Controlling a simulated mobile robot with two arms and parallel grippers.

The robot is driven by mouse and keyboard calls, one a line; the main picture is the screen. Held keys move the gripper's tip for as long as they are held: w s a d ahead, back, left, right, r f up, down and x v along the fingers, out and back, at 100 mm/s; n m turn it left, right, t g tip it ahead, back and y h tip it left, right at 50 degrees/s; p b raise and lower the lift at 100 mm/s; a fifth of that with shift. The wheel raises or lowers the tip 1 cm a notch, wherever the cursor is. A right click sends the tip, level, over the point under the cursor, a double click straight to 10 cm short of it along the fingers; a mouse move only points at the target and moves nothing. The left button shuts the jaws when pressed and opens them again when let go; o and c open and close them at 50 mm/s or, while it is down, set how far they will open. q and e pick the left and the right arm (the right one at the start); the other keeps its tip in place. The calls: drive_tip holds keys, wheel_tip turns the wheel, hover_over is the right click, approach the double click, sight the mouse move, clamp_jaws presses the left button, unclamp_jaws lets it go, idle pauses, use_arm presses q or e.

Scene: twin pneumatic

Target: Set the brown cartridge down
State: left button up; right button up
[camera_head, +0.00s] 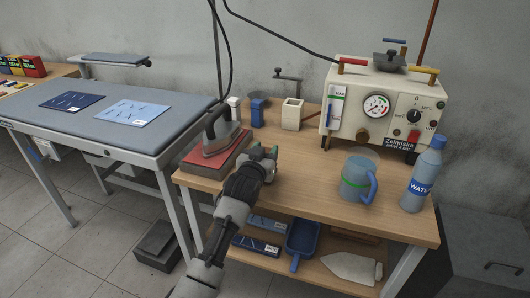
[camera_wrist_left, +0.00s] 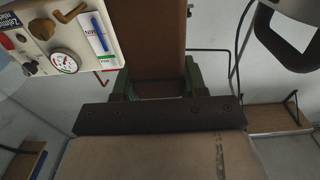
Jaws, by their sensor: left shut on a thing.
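My left gripper (camera_head: 266,160) is over the front left part of the wooden bench, beside the iron. It also shows in the left wrist view (camera_wrist_left: 158,88), with green fingers on both sides of a brown piece. The gripper is shut on this piece, the brown cartridge (camera_wrist_left: 156,40). In the head view the cartridge is hidden or blends with the wood, so I cannot tell whether it touches the bench. My right gripper is in neither view.
The wooden bench (camera_head: 300,188) holds an iron on a red block (camera_head: 215,160), a white box (camera_head: 291,115), a blue container (camera_head: 257,113), a gauge machine (camera_head: 376,108), a blue mug (camera_head: 355,180) and a water bottle (camera_head: 424,175). The bench's front middle is clear.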

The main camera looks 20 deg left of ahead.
use_arm(q)
drive_tip(key=o, duration=1.3)
drive_tip(key=shift+a+f, duration=0.1)
drive_tip(key=shift+f, duration=0.05)
drive_tip(key=shift+c, duration=0.2)
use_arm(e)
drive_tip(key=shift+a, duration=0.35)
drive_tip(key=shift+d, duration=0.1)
use_arm(q)
drive_tip(key=shift+r, duration=0.2)
drive_tip(key=s, duration=1.2)
drive_tip(key=shift+a, duration=0.15)
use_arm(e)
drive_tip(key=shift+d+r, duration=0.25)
use_arm(q)
drive_tip(key=shift+f, duration=0.1)
